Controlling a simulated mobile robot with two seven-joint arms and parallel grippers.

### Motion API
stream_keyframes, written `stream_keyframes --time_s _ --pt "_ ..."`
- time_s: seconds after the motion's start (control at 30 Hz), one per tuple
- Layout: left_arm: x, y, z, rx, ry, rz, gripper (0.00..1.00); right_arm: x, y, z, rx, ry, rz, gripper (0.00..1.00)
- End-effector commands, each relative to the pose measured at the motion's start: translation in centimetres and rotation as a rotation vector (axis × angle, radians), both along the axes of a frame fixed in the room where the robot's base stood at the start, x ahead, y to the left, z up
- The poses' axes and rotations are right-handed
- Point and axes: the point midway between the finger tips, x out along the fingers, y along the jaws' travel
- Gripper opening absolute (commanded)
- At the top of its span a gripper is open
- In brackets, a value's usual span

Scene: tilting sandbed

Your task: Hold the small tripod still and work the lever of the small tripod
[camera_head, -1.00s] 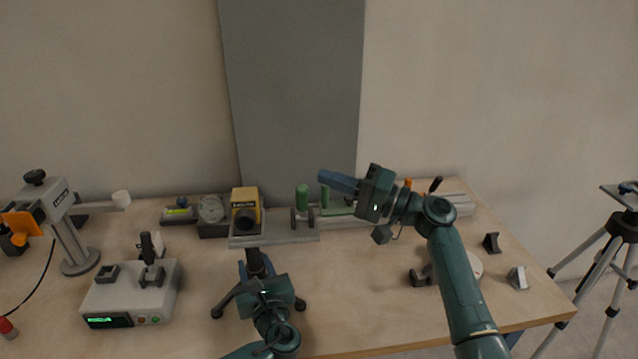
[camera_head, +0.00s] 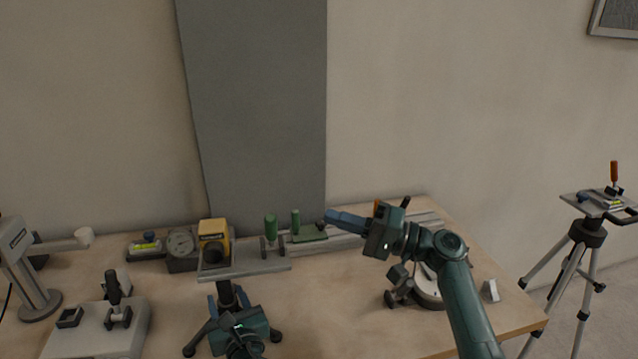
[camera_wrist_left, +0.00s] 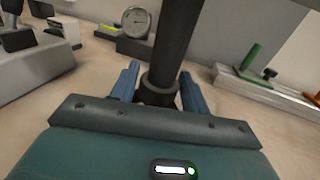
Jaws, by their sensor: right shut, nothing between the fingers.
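The small tripod (camera_head: 228,296) stands upright on the table, with a dark post, spread feet and a grey top plate (camera_head: 245,270). My left gripper (camera_head: 233,322) is low at its post. In the left wrist view my blue fingers (camera_wrist_left: 160,82) lie on either side of the black post (camera_wrist_left: 177,40); I cannot tell whether they press on it. My right gripper (camera_head: 330,216) is shut and empty, its blue fingers pointing left, right of the tripod top. I cannot make out for certain which part is the tripod's lever.
A yellow instrument (camera_head: 213,240) and green-handled clamps (camera_head: 270,229) are near the plate. A dial gauge (camera_head: 182,244) stands left of it. A grey rail (camera_wrist_left: 262,88) with a green carriage lies behind. A large tripod (camera_head: 587,235) stands on the floor at right.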

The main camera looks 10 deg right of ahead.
Motion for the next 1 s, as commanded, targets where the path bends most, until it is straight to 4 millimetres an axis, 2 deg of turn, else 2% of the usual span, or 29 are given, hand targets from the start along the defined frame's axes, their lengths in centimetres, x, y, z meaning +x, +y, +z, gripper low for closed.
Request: stream_keyframes --time_s 0.03,0.2,0.53,0.67,1.0 --pt "0.0 0.0 0.0 0.0 0.0 0.0 0.5 0.0 0.0 0.0 0.0 0.0 0.0 0.0" --pt "0.0 0.0 0.1 0.0 -0.001 0.0 0.64 0.0 0.0 0.0 0.0 0.0 0.0 0.0" --pt "-0.5 -0.2 0.0 -0.002 -0.001 -0.001 0.64 0.0 0.0 0.0 0.0 0.0 0.0 0.0" --pt "-2.3 -1.0 0.0 -0.003 0.001 -0.002 0.64 0.0 0.0 0.0 0.0 0.0 0.0 0.0" --pt "-8.9 -3.7 0.0 -0.003 0.001 -0.001 0.64 0.0 0.0 0.0 0.0 0.0 0.0 0.0"
